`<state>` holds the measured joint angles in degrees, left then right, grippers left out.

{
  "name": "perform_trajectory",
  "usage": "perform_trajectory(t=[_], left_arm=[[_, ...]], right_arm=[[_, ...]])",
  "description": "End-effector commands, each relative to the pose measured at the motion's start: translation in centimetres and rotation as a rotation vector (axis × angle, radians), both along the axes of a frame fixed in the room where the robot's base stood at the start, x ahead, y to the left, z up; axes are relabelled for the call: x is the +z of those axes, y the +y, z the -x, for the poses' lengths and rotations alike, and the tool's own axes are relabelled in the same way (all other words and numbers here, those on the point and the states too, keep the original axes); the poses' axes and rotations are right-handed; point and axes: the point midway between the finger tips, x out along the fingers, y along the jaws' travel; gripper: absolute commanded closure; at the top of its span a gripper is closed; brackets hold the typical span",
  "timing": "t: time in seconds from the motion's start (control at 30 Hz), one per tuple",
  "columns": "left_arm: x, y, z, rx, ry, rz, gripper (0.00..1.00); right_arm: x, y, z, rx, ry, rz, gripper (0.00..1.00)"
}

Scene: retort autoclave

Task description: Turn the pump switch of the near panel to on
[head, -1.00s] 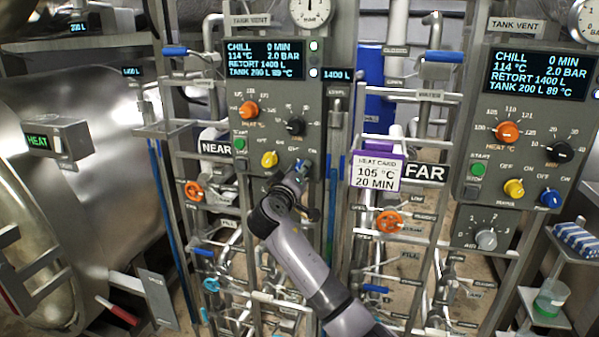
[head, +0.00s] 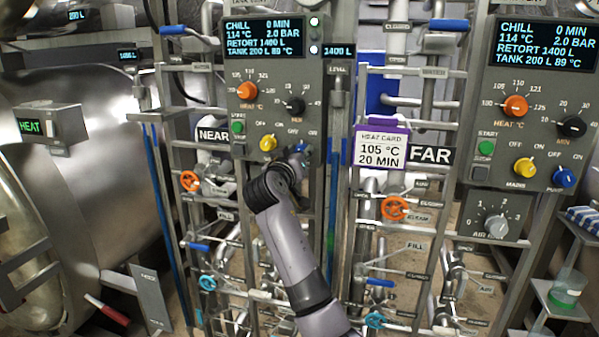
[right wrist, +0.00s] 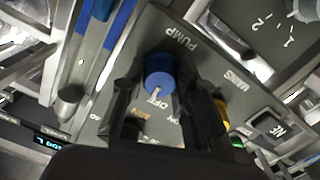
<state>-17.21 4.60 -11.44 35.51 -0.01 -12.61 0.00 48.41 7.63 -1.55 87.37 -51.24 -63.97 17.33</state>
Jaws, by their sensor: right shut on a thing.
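The near panel (head: 277,75) carries an orange heat knob, a black minutes knob, a yellow mains switch (head: 268,143) and the blue pump switch. The pump switch (right wrist: 160,75) shows well in the right wrist view, between the two black fingers of my right gripper (right wrist: 162,88). Its white pointer mark is on the side of the OFF label. In the head view my right gripper (head: 296,157) is at the lower right corner of the near panel and hides most of the switch. It is shut on the switch. My left gripper is not in view.
The far panel (head: 480,115) has its own blue pump switch (head: 564,177). A purple-topped heat card (head: 380,149) hangs between the panels. Pipes, orange handwheels (head: 396,208) and lever valves crowd the rack below. A steel retort (head: 90,170) is at the left.

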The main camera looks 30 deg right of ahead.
Motion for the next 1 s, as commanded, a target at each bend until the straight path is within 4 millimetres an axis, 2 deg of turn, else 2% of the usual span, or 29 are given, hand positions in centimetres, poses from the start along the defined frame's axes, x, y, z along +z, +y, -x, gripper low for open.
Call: perform_trajectory(t=[0.03, 0.1, 0.4, 0.7, 1.0], left_arm=[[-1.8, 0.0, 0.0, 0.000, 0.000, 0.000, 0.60], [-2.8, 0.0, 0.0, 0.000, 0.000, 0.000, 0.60], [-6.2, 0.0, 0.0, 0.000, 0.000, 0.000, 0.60], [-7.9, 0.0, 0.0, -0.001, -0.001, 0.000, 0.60], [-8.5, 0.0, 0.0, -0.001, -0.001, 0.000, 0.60]], right_arm=[[-0.8, 0.1, 0.0, 0.002, -0.038, -0.034, 1.00], [-0.8, 0.1, 0.0, 0.002, -0.087, -0.077, 1.00], [-0.6, 0.1, 0.0, 0.001, -0.284, -0.246, 1.00], [-0.3, 0.0, 0.0, 0.000, -0.417, -0.359, 1.00], [-0.1, 0.0, 0.0, 0.000, -0.469, -0.405, 1.00]])
